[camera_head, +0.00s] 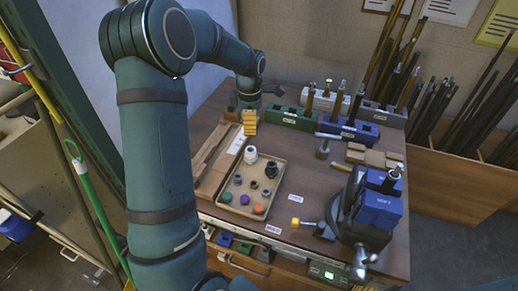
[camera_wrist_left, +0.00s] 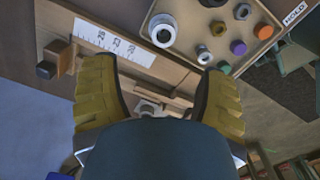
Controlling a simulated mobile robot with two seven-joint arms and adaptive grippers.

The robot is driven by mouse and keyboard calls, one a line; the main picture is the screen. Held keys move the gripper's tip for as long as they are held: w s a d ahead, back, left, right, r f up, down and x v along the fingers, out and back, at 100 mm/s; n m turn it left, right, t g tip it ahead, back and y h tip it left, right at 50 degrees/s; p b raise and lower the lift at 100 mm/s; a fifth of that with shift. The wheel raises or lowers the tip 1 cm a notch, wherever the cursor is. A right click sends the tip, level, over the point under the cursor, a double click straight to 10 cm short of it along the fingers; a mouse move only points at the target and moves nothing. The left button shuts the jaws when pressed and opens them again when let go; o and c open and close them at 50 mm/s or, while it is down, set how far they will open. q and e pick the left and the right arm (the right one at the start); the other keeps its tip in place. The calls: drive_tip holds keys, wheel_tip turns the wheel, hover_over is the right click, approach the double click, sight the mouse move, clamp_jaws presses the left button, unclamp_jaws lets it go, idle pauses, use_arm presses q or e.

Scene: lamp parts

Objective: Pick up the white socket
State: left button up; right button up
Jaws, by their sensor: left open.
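The white socket (camera_head: 250,155) stands in the far left corner of the beige tray (camera_head: 262,219) on the workbench. It also shows in the left wrist view (camera_wrist_left: 162,30) as a white ring with a dark hole, near the tray's edge. My left gripper (camera_head: 249,125) is above the bench, beyond the socket and apart from it, with its yellow fingers pointing down. In the left wrist view its two fingers (camera_wrist_left: 158,78) are spread wide with nothing between them, and the socket lies ahead of the tips. My right gripper is not in view.
The tray also holds a black socket (camera_head: 271,169), small metal parts and coloured caps such as an orange one (camera_head: 259,209). A vise with a blue block (camera_head: 380,209) stands at the right. Coloured holder blocks (camera_head: 292,117) line the back. A wooden rack lies left of the tray.

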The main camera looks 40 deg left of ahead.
sight(250, 156)
use_arm(q)
drive_tip(key=f+b, duration=0.1)
drive_tip(key=f, duration=0.7)
drive_tip(key=shift+s+f, duration=0.1)
drive_tip(key=shift+s, duration=0.1)
wheel_tip(250, 156, down, 5)
drive_tip(key=shift+s+f+b, duration=0.1)
drive_tip(key=shift+b, duration=0.7)
drive_tip(key=shift+d, duration=0.1)
clamp_jaws()
